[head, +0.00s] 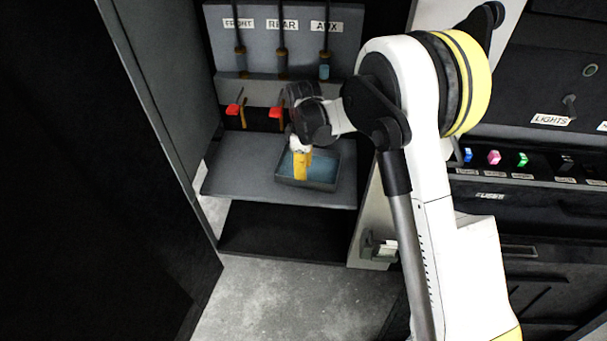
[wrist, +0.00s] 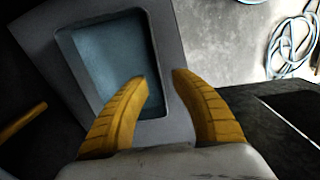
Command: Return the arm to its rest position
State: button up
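My gripper (head: 301,166) is above the blue-lined tray (head: 318,184) on the grey shelf in the head view. In the wrist view my gripper (wrist: 160,78) has its two yellow fingers spread apart with nothing between them. The tray's grey rim (wrist: 155,62) and its blue, empty-looking floor lie beyond the left finger. My arm reaches in from the right of the head view, bent at the yellow-ringed joint. How the gripper's far side sits over the tray is partly hidden by the arm.
Above the shelf (head: 243,165) a panel labelled FRONT, REAR and AUX (head: 283,35) holds hanging cables, with red-topped parts (head: 234,109) below. A dark door (head: 80,180) stands left. A switch panel (head: 530,165) is at right. Coiled hose (wrist: 290,48) lies on the floor.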

jog(key=shift+w+r, duration=0.25)
jog(key=shift+r, duration=0.25)
